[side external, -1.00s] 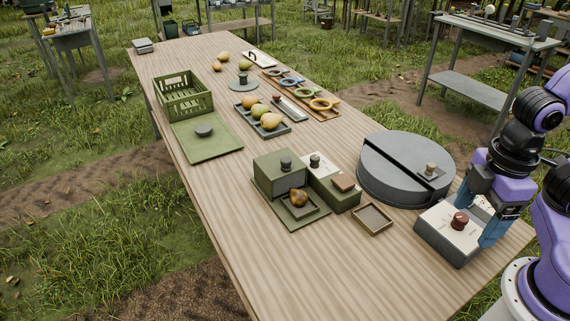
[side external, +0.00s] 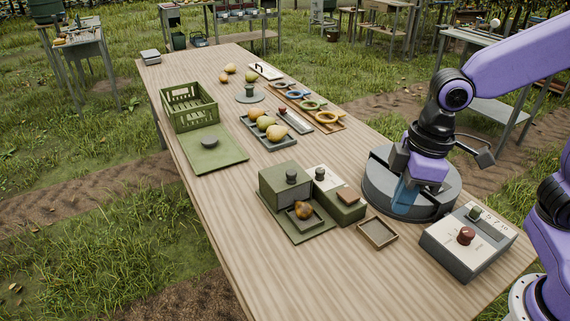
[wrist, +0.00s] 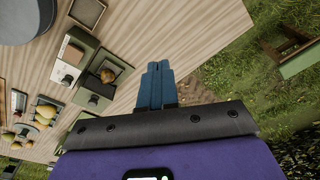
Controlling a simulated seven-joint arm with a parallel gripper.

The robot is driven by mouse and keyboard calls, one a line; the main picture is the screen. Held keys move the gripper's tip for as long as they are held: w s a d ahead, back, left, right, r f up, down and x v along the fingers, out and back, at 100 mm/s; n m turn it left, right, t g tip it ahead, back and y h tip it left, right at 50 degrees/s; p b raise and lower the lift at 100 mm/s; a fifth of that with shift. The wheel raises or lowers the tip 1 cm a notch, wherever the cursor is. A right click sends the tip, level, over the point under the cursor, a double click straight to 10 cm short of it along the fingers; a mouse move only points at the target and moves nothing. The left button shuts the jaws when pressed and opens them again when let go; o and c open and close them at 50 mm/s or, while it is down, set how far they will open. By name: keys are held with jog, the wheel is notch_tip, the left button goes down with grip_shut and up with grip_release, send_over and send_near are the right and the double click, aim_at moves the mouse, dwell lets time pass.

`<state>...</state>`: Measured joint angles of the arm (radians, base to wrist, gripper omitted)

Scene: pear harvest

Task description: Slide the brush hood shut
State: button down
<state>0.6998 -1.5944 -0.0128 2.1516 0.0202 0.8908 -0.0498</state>
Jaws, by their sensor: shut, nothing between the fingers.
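A green box-shaped cover with a dark knob (side external: 285,184), which looks like the brush hood, stands on a green base board (side external: 309,230). In the wrist view the closed fingertips (wrist: 154,66) show against the table edge and grass.
A green box with a pale top (side external: 341,205) adjoins the hood. The grey drum (side external: 376,195) is partly hidden by my arm. A small brown tray (side external: 377,232) and a control box with a red knob (side external: 470,246) stand nearer. The table's left front is clear.

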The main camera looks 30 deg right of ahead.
jog(key=w+a+m, duration=0.2)
jog(key=w+a, duration=0.3)
jog(key=w, duration=0.7)
jog(key=m+t, duration=0.3)
send_over(285, 179)
notch_tip(285, 179, down, 6)
jog(key=f, duration=0.1)
jog(key=shift+y, duration=0.4)
jog(key=x, duration=0.9)
jog(key=shift+w+a+r, duration=0.1)
jog(key=shift+w+a, duration=0.05)
jog(key=shift+w, duration=0.15)
jog(key=shift+s+d, duration=0.4)
jog(key=shift+s, duration=0.45)
jog(key=shift+s+d, duration=0.45)
jog(key=shift+s, duration=0.4)
jog(key=s, duration=1.2)
jog(key=shift+f, duration=0.25)
